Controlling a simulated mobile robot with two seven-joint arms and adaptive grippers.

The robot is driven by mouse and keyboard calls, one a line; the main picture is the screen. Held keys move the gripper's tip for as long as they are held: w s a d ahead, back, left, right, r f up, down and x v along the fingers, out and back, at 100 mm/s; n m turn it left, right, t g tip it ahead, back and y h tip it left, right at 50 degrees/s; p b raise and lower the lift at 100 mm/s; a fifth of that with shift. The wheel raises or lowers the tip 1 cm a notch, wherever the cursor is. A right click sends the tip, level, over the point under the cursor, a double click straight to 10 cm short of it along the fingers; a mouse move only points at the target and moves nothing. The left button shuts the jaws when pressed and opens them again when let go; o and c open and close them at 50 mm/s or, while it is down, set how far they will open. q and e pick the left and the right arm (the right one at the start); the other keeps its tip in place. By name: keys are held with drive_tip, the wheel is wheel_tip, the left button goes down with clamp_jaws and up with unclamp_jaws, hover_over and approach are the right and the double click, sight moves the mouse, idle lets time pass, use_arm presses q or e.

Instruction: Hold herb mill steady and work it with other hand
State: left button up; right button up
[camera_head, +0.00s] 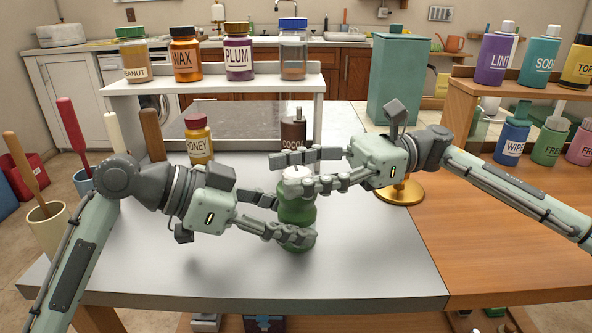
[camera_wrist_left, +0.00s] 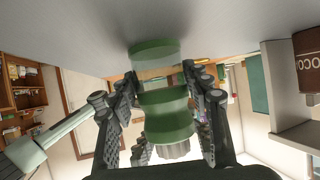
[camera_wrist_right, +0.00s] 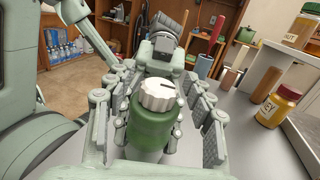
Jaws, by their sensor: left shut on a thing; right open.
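The herb mill (camera_head: 297,212) has a green body and a white ridged knob (camera_wrist_right: 159,94) on top with a dark line mark. It stands upright on the grey table top, and it shows upside down in the left wrist view (camera_wrist_left: 165,110). My left gripper (camera_head: 288,222) is shut on the lower body from the left. My right gripper (camera_head: 293,172) is open at knob height, coming from the right, with its fingers on either side of the mill's top. In the right wrist view the knob lies between the fingers, with gaps showing on both sides.
A gold round base (camera_head: 399,193) is behind my right gripper. The front of the grey table (camera_head: 200,285) is clear.

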drive_tip(key=shift+d, duration=0.1)
drive_tip(key=v, duration=1.2)
